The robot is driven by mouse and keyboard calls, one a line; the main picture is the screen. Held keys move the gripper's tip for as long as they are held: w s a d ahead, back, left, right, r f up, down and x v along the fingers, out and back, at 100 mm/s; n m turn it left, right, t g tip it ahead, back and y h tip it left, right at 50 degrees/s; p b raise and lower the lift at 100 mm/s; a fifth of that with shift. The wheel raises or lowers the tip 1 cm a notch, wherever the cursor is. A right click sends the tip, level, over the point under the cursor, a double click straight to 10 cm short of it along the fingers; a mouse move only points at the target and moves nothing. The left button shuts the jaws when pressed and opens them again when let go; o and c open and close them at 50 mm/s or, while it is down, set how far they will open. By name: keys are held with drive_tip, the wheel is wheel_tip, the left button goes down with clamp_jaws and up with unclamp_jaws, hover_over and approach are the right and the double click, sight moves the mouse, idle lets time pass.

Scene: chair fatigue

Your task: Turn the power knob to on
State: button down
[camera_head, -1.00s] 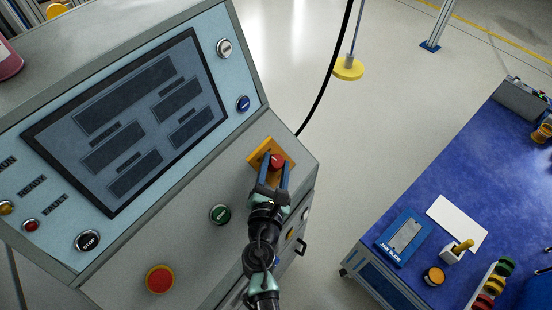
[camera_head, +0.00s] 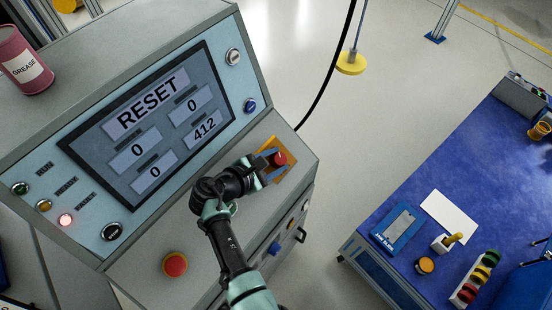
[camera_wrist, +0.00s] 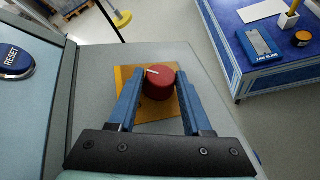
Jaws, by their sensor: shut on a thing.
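The red power knob (camera_head: 279,158) sits on a yellow plate (camera_head: 290,177) on the console's sloped lower panel. In the wrist view the knob (camera_wrist: 158,84) stands between my two blue fingers, with a pale pointer mark on its top toward the left. My gripper (camera_wrist: 152,82) is shut on the knob; it comes in from the left in the head view (camera_head: 277,164). The console screen (camera_head: 150,125) is lit and shows "RESET" with several number boxes. Any lettering on the yellow plate cannot be read.
A red stop button (camera_head: 174,264) on yellow sits lower on the panel. A blue RESET button (camera_wrist: 14,60) is left of the knob. A grease can (camera_head: 25,62) stands on top of the console. A blue workbench (camera_head: 420,170) with small items stands at right.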

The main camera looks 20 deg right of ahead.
drive_tip(key=shift+g, duration=0.3)
drive_tip(key=shift+c, duration=1.7)
unclamp_jaws()
drive_tip(key=shift+a, duration=0.1)
drive_tip(key=v, duration=1.2)
drive_tip(key=shift+s+a+r+p, duration=0.15)
drive_tip(key=shift+s+r+p, duration=0.1)
drive_tip(key=shift+p, duration=0.05)
